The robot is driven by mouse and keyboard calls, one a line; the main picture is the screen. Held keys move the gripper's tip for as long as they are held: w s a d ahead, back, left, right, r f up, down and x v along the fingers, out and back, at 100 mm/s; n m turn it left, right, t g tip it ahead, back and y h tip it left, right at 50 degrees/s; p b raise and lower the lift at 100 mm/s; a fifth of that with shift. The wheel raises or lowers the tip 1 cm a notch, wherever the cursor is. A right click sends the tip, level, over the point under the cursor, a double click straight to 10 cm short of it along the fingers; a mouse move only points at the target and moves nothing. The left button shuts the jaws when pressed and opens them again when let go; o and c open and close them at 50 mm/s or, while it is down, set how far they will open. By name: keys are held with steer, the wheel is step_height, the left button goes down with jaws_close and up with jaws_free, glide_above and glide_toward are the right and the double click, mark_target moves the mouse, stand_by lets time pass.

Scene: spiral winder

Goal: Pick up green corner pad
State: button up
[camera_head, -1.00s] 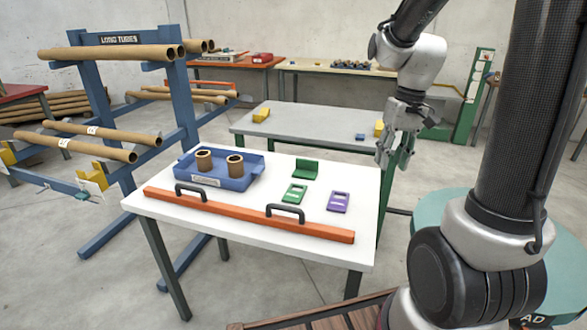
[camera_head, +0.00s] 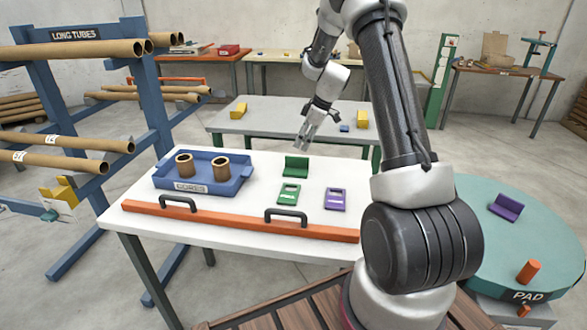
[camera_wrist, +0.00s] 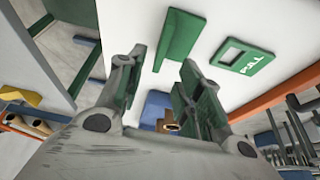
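The green corner pad (camera_head: 295,167), an L-shaped piece, lies near the back edge of the white table (camera_head: 255,218). It also shows in the wrist view, where the pad (camera_wrist: 179,42) is just beyond the fingertips. My gripper (camera_head: 306,140) is above and behind the pad, tilted down toward the table and apart from it. In the wrist view my gripper (camera_wrist: 160,75) has its two fingers spread, with nothing held between them.
A green tag (camera_head: 289,195) and a purple tag (camera_head: 335,199) lie in front of the pad. A blue tray (camera_head: 206,187) with two brown cores stands to the left. An orange bar (camera_head: 236,226) with two black handles runs along the front. A purple corner pad (camera_head: 506,206) lies on the round teal table (camera_head: 490,248).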

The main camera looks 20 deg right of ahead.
mark_target(297, 159)
steer(key=x, duration=0.2)
steer(key=shift+a+f, duration=0.1)
steer(key=shift+f, duration=0.2)
steer(key=shift+d+x, duration=0.15)
steer(key=shift+x, duration=1.15)
steer(key=shift+d+x, duration=0.1)
steer(key=shift+x, duration=1.2)
steer(key=shift+s+f, duration=0.2)
steer(key=shift+f, duration=0.2)
jaws_close()
